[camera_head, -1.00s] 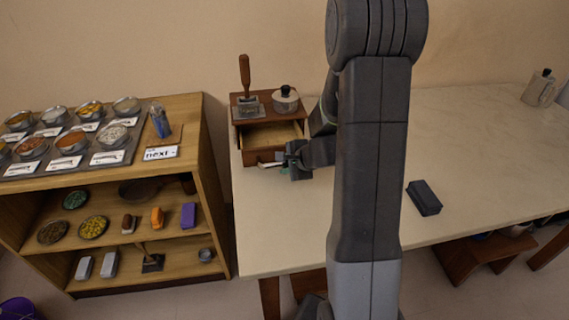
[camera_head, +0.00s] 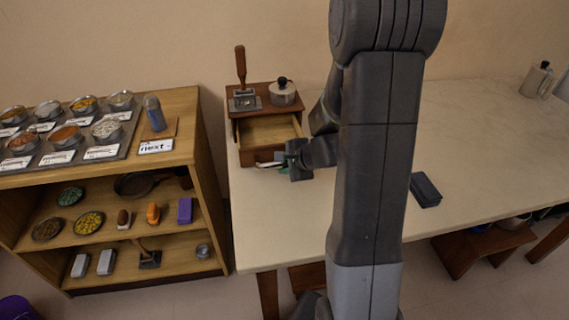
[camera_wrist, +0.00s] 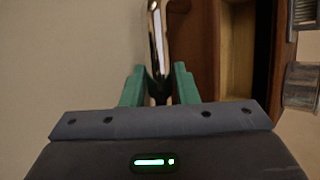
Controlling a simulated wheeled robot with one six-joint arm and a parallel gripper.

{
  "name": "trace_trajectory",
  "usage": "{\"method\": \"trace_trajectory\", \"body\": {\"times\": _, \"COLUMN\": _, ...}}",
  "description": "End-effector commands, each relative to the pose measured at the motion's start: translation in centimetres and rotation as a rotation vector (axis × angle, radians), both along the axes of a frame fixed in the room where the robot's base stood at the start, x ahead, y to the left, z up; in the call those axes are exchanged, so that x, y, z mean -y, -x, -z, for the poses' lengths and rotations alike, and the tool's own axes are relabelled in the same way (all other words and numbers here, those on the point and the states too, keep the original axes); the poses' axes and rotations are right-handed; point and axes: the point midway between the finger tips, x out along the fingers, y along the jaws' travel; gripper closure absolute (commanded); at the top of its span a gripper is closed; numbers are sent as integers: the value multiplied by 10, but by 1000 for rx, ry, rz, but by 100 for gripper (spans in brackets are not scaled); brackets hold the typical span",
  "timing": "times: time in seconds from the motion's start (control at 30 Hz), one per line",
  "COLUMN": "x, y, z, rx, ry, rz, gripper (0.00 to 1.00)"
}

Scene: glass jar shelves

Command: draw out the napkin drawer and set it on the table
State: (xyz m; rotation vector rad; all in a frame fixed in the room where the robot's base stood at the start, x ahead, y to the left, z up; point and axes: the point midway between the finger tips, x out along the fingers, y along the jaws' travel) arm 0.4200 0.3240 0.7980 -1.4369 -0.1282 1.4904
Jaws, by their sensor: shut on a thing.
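The napkin drawer (camera_head: 268,131) is a light wooden box with a brown front, partly drawn out of a small brown cabinet (camera_head: 232,130) at the table's back left corner. Its inside looks empty from here. My gripper (camera_head: 284,161) is at the drawer's front, low over the table. In the wrist view my gripper (camera_wrist: 159,92) has its green fingers shut on the shiny metal drawer handle (camera_wrist: 157,35). The brown drawer front (camera_wrist: 194,50) and pale inside (camera_wrist: 236,60) show to its right. The table (camera_head: 290,220) is pale; my arm hides part of it.
A wooden-handled tool (camera_head: 241,75) and a lidded metal pot (camera_head: 283,93) stand on the cabinet. A dark block (camera_head: 425,190) lies on the table right of my arm. A shelf unit (camera_head: 215,210) stands left. The table's front left is clear.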

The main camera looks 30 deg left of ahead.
Motion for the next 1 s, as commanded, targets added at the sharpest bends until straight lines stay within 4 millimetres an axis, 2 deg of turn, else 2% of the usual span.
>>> {"method": "trace_trajectory", "body": {"times": 1.0, "x": 28, "y": 33, "z": 0, "rx": 1, "ry": -2, "rz": 1, "gripper": 100}}
